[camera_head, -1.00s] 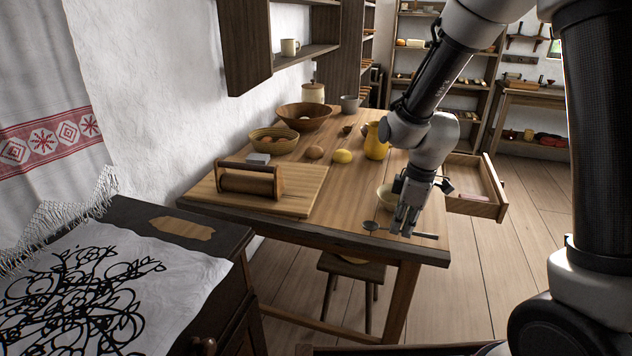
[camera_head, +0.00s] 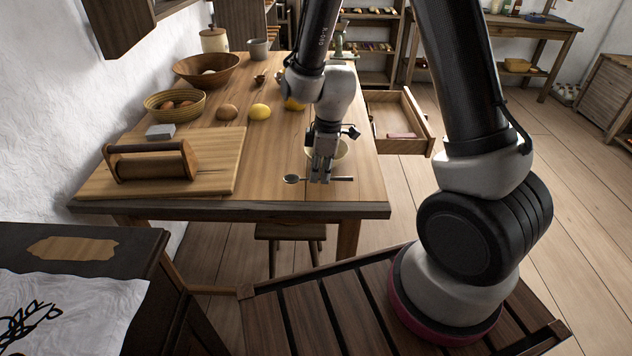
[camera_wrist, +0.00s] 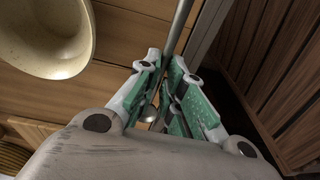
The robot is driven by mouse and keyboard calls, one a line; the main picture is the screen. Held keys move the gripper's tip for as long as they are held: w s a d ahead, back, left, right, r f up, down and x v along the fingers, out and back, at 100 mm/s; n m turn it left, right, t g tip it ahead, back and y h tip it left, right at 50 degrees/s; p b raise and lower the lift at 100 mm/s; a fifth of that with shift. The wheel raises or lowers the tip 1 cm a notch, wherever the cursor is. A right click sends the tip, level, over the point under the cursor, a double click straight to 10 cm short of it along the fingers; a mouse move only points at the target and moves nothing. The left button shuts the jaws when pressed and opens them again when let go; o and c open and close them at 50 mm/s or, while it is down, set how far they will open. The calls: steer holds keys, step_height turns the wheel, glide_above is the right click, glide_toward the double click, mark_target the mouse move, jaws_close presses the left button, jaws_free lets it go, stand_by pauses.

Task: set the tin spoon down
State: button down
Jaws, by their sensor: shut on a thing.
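My gripper (camera_head: 321,178) is shut on the tin spoon (camera_head: 292,179) near the front edge of the wooden table (camera_head: 280,195). The spoon lies crosswise and level, its round bowl to the left of the fingers and its thin handle to the right. In the wrist view, the handle (camera_wrist: 181,25) runs up between the green-padded fingers (camera_wrist: 172,95), and the bowl shows small below them. I cannot tell whether the spoon touches the tabletop. A pale bowl (camera_head: 341,150) stands just behind the gripper, partly hidden; it also shows in the wrist view (camera_wrist: 88,50).
A board (camera_head: 215,165) with a wooden box-like tool (camera_head: 150,162) lies at the left. An open drawer (camera_head: 408,145) juts out at the right. The front strip of tabletop left of the spoon is clear.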

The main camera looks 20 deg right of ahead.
mark_target(320, 193)
steer(key=shift+f, duration=2.05)
steer(key=shift+f, duration=0.15)
steer(key=c, duration=1.5)
jaws_free()
steer(key=shift+c, duration=0.2)
steer(key=r, duration=0.4)
steer(key=d+r, duration=0.1)
steer(key=r, duration=0.7)
steer(key=shift+s+d+r, duration=0.25)
steer(key=shift+r, duration=0.05)
steer(key=s+d+r+m+t, duration=0.1)
steer(key=s+d+r+m, duration=0.3)
steer(key=r, duration=0.3)
steer(key=s+d+r+m+t, duration=0.1)
steer(key=s+d+r+m, duration=0.25)
steer(key=r, duration=0.45)
steer(key=s+d+r+m+t, duration=0.1)
steer(key=s+d+r+m, duration=0.1)
steer(key=s, duration=0.3)
steer(key=s+d+r+m+h, duration=0.1)
steer(key=s+d+r+m, duration=0.2)
steer(key=s+d+m, duration=0.1)
steer(key=shift+s+d+m+t, duration=0.3)
steer(key=shift+s+m+t, duration=0.15)
steer(key=shift+s, duration=0.75)
